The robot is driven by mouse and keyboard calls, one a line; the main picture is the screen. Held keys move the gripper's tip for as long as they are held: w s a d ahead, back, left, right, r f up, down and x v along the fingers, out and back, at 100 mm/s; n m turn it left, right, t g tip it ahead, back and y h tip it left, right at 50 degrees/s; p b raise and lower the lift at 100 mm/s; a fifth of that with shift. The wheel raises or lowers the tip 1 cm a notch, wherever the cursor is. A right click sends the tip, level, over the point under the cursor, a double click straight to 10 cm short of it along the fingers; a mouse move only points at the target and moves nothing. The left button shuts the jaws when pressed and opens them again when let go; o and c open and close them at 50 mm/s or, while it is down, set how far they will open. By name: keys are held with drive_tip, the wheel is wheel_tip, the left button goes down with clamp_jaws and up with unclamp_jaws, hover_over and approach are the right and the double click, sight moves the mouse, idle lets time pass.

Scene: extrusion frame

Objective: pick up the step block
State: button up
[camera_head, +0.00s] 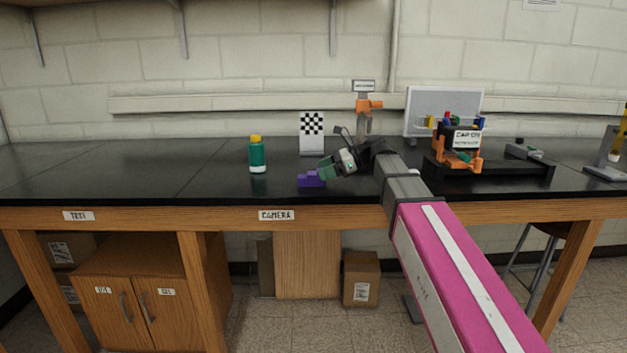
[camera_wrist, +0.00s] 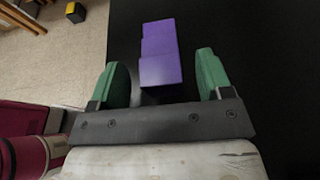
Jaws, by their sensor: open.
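The step block (camera_head: 311,179) is a small purple stepped piece on the black bench top, near its front edge. In the wrist view the purple step block (camera_wrist: 160,55) lies ahead of my gripper, its near end just between the fingertips. My gripper (camera_head: 326,168) is right above and beside the block in the head view. In the wrist view my gripper (camera_wrist: 160,78) has its two green fingers wide apart, one on each side of the block's near end, with a gap on both sides. Nothing is held.
A green bottle (camera_head: 257,156) with a yellow cap stands left of the block. A checkerboard plate (camera_head: 312,133) stands behind it. An orange-and-black fixture (camera_head: 465,150) sits on the right. The bench top (camera_head: 130,165) is clear at left; its front edge is close to the block.

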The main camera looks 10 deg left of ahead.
drive_tip(key=shift+x, duration=0.95)
drive_tip(key=c, duration=1.1)
drive_tip(key=shift+o, duration=0.2)
drive_tip(key=shift+r, duration=0.1)
